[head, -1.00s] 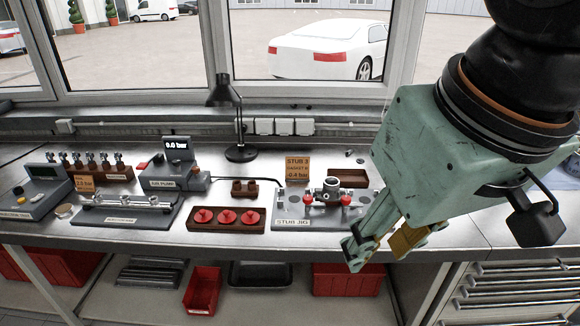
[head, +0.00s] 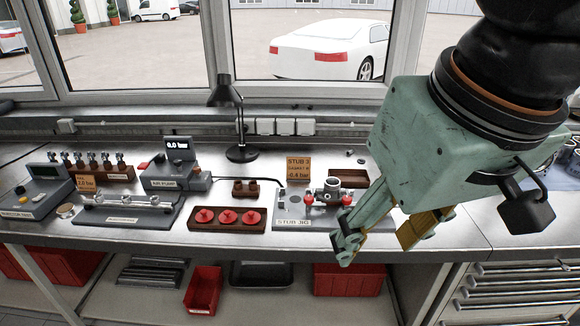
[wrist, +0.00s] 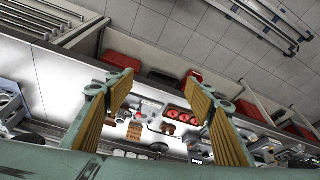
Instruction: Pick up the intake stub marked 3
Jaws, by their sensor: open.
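A grey metal stub (head: 332,186) stands upright on the grey stub jig (head: 290,222) on the bench. I cannot read a number on the stub itself; an orange card (head: 298,169) behind the jig reads "STUB 3". Red knobs (head: 309,198) sit beside the stub. My gripper (head: 376,240) is open and empty, in front and to the right of the jig; one finger overlaps the jig's right end in the head view. In the wrist view my gripper (wrist: 159,82) shows its two fingers wide apart, with the jig small and far off between them.
A brown block with red caps (head: 227,218) lies left of the jig. An air pump (head: 176,172), a black desk lamp (head: 240,152) and a small brown tray (head: 348,178) stand around it. Red bins (head: 203,290) are on the shelf below. The bench front edge runs under my gripper.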

